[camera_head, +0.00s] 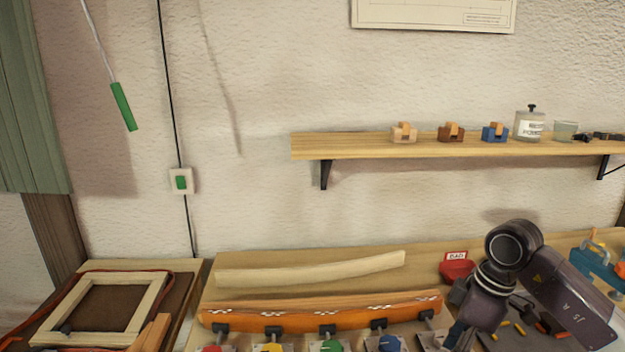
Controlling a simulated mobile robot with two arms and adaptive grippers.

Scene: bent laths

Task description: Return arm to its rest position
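My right arm reaches in from the lower right of the head view. Its wrist bends down over the right part of the bench. Its gripper (457,338) is only partly in view at the bottom edge, and its fingers cannot be made out. My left arm and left gripper are not in view. A bent orange lath (290,316) lies along a row of clamps at the front of the bench. A pale bent lath (310,271) lies behind it.
A red bin labelled BAD (456,268) stands beside my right wrist. A wall shelf (350,146) holds small blocks and a jar (529,124). A wooden frame (95,308) lies at the left. A green pull handle (123,107) hangs from a cord.

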